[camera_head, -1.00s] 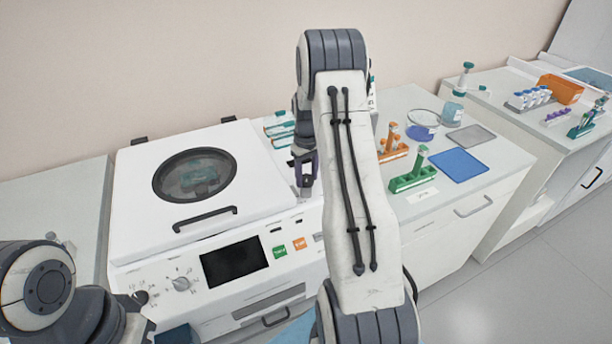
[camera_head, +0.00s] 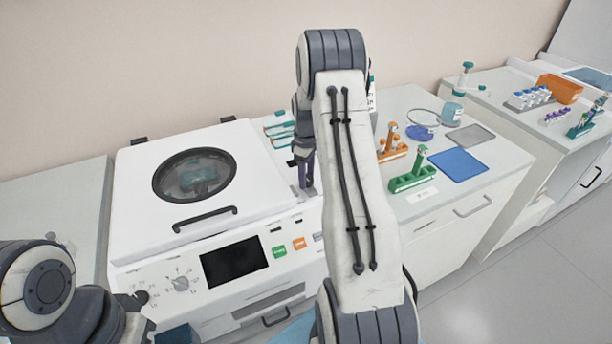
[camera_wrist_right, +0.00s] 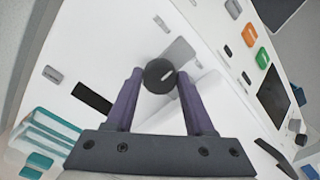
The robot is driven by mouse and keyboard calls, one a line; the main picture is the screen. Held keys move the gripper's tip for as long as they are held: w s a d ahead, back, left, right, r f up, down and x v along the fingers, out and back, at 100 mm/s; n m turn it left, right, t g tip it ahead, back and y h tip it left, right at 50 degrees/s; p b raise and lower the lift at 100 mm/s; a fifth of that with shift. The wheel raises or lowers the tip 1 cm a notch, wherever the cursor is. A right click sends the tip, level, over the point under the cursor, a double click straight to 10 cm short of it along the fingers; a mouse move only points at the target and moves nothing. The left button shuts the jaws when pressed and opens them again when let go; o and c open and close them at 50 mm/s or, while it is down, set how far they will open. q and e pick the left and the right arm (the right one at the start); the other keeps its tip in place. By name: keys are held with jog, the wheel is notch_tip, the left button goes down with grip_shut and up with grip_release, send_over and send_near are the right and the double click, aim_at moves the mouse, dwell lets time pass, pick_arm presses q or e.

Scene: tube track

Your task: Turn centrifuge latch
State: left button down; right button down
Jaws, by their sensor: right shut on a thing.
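The white centrifuge (camera_head: 130,200) stands on the left, with its lid down and a round dark window (camera_head: 195,175). The latch is a round black knob with a pale mark (camera_wrist_right: 159,75) on the white top, seen in the right wrist view. My right gripper (camera_head: 306,186) is at the right side of the centrifuge top. In the wrist view its two purple fingers (camera_wrist_right: 158,82) are closed on opposite sides of the latch. In the head view, my gripper and arm hide the latch. My left arm shows at the lower left, but its gripper is out of view.
The centrifuge front has a dark screen (camera_head: 234,262), a green button (camera_head: 279,251) and an orange button (camera_head: 299,243). Right of my arm are a green rack (camera_head: 411,181), an orange rack (camera_head: 393,152) and a blue mat (camera_head: 459,164). Teal-capped tubes (camera_wrist_right: 42,140) lie beside the centrifuge.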

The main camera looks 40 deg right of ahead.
jog(key=shift+w+r, duration=0.1)
jog(key=shift+w, duration=0.05)
jog(key=shift+c, duration=1.3)
grip_release()
jog(key=shift+r, duration=0.45)
notch_tip(320, 180, up, 10)
jog(key=b, duration=0.2)
jog(key=shift+f, duration=0.25)
